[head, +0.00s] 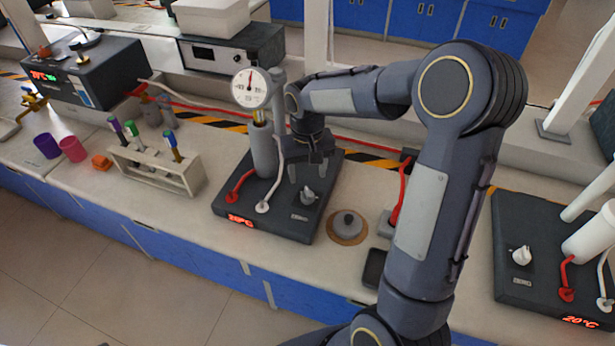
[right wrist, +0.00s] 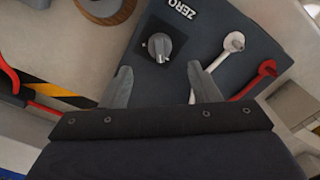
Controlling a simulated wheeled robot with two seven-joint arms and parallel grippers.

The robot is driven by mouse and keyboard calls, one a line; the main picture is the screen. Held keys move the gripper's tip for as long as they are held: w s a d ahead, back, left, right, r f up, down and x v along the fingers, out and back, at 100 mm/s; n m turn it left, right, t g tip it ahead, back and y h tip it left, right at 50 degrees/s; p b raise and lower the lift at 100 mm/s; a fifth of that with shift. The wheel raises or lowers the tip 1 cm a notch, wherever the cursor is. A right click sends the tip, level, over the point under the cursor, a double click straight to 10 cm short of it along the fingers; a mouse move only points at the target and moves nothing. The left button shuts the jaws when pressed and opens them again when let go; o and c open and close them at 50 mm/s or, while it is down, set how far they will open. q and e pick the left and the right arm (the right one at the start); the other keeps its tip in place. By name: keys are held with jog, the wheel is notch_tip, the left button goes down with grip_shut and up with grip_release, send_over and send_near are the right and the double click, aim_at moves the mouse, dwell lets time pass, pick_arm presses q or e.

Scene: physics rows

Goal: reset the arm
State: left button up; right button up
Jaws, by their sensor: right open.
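My right arm (head: 430,210) reaches in from the lower right and bends over the bench in the head view. My right gripper (head: 308,178) hangs above the dark apparatus base (head: 290,228), over its grey knob (head: 307,196). In the right wrist view the two fingers of the gripper (right wrist: 162,85) are spread, with nothing between them. The knob (right wrist: 159,46) and the ZERO label show just beyond the fingertips. I cannot tell whether the fingers touch the base. My left gripper is not in view.
A dial gauge (head: 251,88) and a grey cylinder stand at the base's back left. A round grey weight (head: 347,224) lies to its right. A rack (head: 155,168) with several coloured-top tools stands left. Another apparatus (head: 540,250) is at right. Bare bench lies in front.

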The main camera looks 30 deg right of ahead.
dwell(0.4)
jog(key=s+a+r+t+y, duration=0.2)
jog(key=s+a+r, duration=0.1)
jog(key=s, duration=0.8)
jog(key=s+a+r+n+t+y, duration=0.1)
jog(key=s+a+r+t, duration=0.2)
jog(key=s, duration=0.8)
jog(key=shift+a+r+t+y, duration=0.3)
jog(key=shift+a+r+y, duration=0.1)
jog(key=shift+a+r, duration=0.3)
jog(key=shift+d+r, duration=0.1)
dwell(0.6)
